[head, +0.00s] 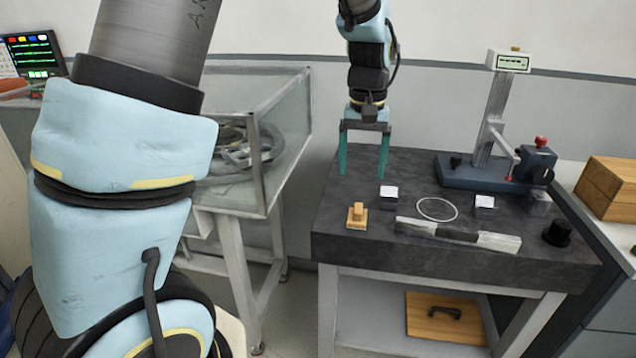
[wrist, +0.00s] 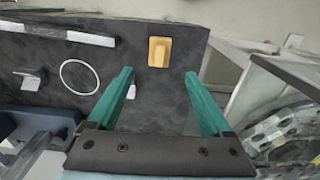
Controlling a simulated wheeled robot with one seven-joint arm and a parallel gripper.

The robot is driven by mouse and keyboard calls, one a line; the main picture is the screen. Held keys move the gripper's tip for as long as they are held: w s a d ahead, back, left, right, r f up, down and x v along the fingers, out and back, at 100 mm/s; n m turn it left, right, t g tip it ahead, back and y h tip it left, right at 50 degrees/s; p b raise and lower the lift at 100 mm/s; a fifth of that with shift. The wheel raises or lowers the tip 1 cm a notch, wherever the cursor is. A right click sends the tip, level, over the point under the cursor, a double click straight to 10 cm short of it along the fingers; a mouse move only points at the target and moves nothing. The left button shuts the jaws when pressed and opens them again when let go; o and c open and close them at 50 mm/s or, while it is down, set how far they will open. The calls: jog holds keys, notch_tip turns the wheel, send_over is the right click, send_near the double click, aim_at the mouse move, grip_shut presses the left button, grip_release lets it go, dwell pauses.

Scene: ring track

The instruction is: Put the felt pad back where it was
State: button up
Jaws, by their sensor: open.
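My gripper (head: 363,175) is open and empty, its two green fingers pointing down above the left part of the dark stone table (head: 350,245). In the wrist view the fingers of my gripper (wrist: 158,82) are spread wide, with bare stone between them. I cannot clearly pick out a felt pad. A thin white ring (head: 437,219) lies between these blocks. A wooden block with a knob (head: 357,216) stands near the front left, also in the wrist view (wrist: 159,51).
A long metal bar (head: 455,234) lies near the table's front edge. A black knobbed cylinder (head: 557,233) stands at the right. A blue-based gauge stand (head: 480,176) occupies the back. A glass-sided case (head: 285,140) stands left, apart from the table.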

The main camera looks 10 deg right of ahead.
jog(key=s+a+f+n, duration=0.1)
jog(key=a+n, duration=0.1)
jog(key=a, duration=1.3)
jog(key=s+a+f+n+t, duration=0.1)
jog(key=s+a, duration=0.1)
jog(key=a, duration=1.3)
jog(key=shift+s+f+n+t, duration=0.2)
jog(key=shift+s+n+t, duration=0.1)
jog(key=shift+n, duration=0.1)
